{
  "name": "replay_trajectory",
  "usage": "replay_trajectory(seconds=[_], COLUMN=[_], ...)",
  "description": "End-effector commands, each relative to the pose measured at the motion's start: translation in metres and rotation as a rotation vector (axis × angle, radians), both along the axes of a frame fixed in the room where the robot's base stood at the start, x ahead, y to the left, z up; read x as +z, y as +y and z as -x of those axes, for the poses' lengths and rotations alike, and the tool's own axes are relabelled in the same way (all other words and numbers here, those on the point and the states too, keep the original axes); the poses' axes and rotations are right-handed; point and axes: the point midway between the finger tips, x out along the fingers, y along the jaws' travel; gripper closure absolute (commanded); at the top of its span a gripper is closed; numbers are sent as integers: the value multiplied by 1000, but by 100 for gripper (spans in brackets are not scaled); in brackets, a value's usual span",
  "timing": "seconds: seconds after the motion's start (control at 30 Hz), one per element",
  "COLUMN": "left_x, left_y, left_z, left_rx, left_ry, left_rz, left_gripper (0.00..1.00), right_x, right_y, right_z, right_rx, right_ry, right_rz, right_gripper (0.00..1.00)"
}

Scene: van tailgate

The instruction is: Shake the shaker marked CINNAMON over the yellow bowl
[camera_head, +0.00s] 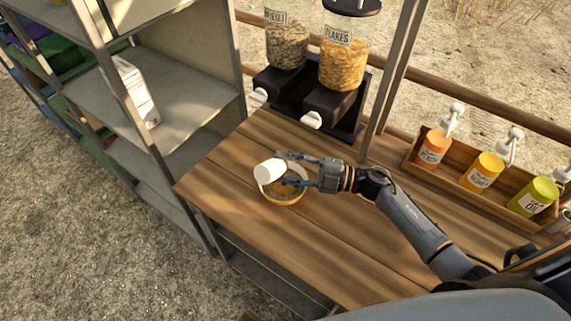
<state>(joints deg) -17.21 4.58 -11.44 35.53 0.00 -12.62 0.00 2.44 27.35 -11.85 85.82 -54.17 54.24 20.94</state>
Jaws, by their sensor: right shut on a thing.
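My right gripper (298,170) reaches in from the right over the wooden table and is shut on a white shaker (269,171). The shaker is tilted, with one end pointing to the lower left; no marking on it can be read from here. The yellow bowl (284,202) sits on the table right below the gripper and shaker. The gripper fingers and shaker hide part of the bowl's inside. My left gripper is not in view.
Two dispensers, muesli (287,42) and flakes (343,62), stand at the table's back. A wooden rack (455,184) with several pump bottles stands at the right. Grey shelves (182,88) with a white carton (136,92) are at the left. The table's front left is clear.

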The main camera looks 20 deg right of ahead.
Motion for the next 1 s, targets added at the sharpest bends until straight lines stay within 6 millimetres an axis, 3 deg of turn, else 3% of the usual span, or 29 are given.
replay_trajectory(seconds=[0.37, 0.73, 1.0], left_x=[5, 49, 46], left_y=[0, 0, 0], left_z=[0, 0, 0], left_rx=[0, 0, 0], left_ry=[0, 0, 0], left_rz=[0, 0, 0], left_gripper=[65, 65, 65], right_x=[6, 54, 53], right_y=[0, -1, 0], right_z=[0, 0, 0], right_rx=[0, 1, 0], right_ry=[-2, -1, -2], right_rz=[-1, 0, -1], right_gripper=[90, 90, 90])
